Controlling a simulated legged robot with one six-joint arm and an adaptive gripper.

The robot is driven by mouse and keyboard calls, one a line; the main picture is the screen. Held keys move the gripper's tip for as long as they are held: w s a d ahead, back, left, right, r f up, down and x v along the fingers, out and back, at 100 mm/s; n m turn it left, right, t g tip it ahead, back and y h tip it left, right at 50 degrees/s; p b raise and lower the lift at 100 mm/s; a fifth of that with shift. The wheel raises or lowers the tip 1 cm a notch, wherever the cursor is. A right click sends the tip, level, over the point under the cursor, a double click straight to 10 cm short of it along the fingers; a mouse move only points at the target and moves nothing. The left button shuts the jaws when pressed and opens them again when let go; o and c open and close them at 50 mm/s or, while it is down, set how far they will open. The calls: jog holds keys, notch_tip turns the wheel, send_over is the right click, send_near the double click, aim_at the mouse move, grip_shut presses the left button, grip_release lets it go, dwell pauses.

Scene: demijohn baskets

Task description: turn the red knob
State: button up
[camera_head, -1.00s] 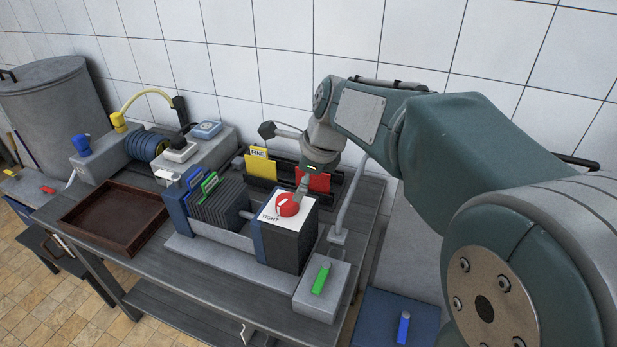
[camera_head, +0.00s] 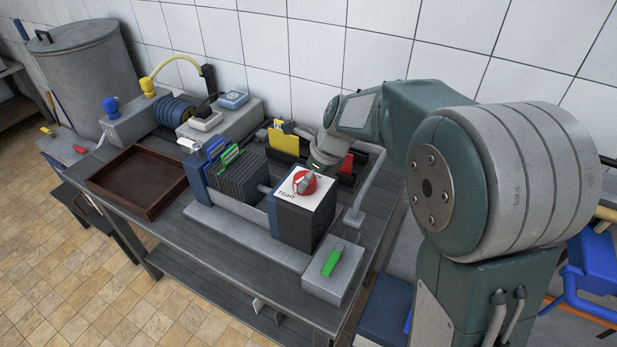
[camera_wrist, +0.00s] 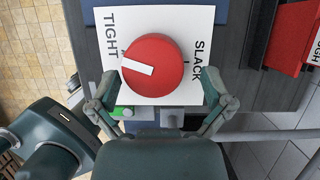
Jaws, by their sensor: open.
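The red knob (camera_head: 311,186) sits on a white plate on top of a dark box (camera_head: 305,226). In the wrist view the red knob (camera_wrist: 165,78) is round with a white pointer bar, which points left towards the word TIGHT. SLACK is printed on the right of the plate (camera_wrist: 203,20). My gripper (camera_wrist: 158,80) is open, with one finger at each side of the knob's lower part. Gaps show between fingers and knob; I cannot tell their height. In the head view my gripper (camera_head: 305,180) is over the knob and partly hides it.
A grey block with a green handle (camera_head: 332,261) stands in front of the box. Dark upright plates (camera_head: 238,178) stand to its left. A bent grey pipe (camera_head: 361,190) rises at right. Behind are yellow (camera_head: 284,143) and red cards. A brown tray (camera_head: 150,205) lies at left.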

jog(key=shift+a+f, duration=0.3)
jog(key=shift+a, duration=0.55)
jog(key=shift+d, duration=0.25)
jog(key=c, duration=1)
jog(key=shift+d, duration=0.15)
